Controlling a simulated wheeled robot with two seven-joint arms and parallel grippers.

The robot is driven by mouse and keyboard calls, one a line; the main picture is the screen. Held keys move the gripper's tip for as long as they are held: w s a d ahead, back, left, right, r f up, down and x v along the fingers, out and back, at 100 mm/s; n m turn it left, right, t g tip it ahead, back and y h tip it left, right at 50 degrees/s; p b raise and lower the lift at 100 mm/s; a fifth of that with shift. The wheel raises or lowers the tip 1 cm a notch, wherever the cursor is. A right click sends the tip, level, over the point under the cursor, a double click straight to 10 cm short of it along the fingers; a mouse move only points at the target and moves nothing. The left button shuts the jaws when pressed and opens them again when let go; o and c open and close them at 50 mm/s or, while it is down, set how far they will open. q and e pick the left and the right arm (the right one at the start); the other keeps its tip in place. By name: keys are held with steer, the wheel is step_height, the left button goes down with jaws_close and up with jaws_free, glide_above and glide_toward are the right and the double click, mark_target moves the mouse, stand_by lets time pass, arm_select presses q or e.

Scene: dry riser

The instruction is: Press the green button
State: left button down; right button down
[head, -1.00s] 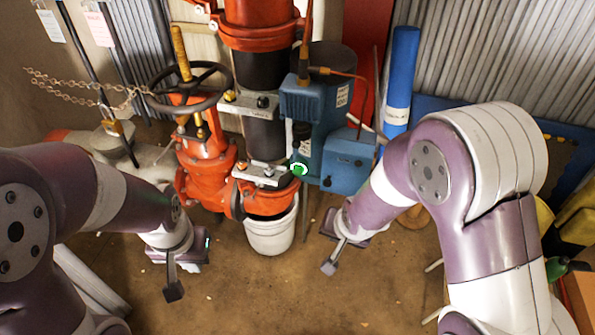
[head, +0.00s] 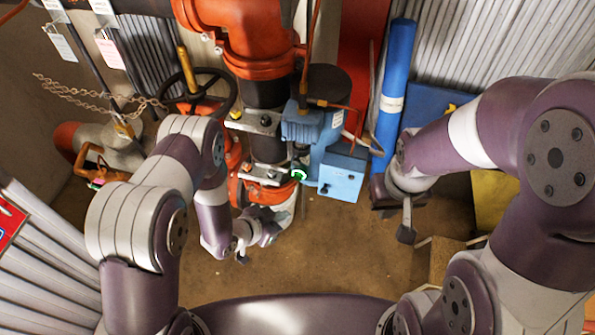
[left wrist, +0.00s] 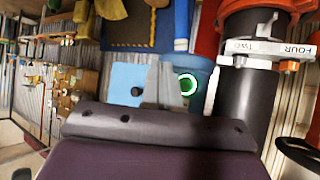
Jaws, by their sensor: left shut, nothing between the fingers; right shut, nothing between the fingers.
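The green button (head: 298,174) is a round, lit green ring on the blue pump unit beside the red pipework in the head view. In the left wrist view the green button (left wrist: 188,84) shows just right of my fingers.
A blue box (head: 342,176) juts out right of the button. A handwheel (head: 205,92) and red valve stand to the left. A blue cylinder (head: 394,95) stands behind my right arm. The brown floor in front is clear.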

mark_target(298, 176)
arm_select(q)
steer(key=w+d+b, duration=0.2)
steer(key=w, duration=0.6)
steer(key=shift+w+d, duration=0.15)
steer(key=shift+d, duration=0.2)
steer(key=shift+r, duration=0.1)
stand_by(1.9)
steer(key=shift+w+d, duration=0.15)
steer(key=shift+w, duration=0.25)
steer(key=shift+w+d+b, duration=0.15)
steer(key=shift+w+b, duration=0.35)
steer(key=shift+w, duration=0.05)
stand_by(0.8)
steer(key=shift+s, duration=0.1)
steer(key=shift+s+a+p, duration=0.3)
steer(key=shift+s, duration=0.55)
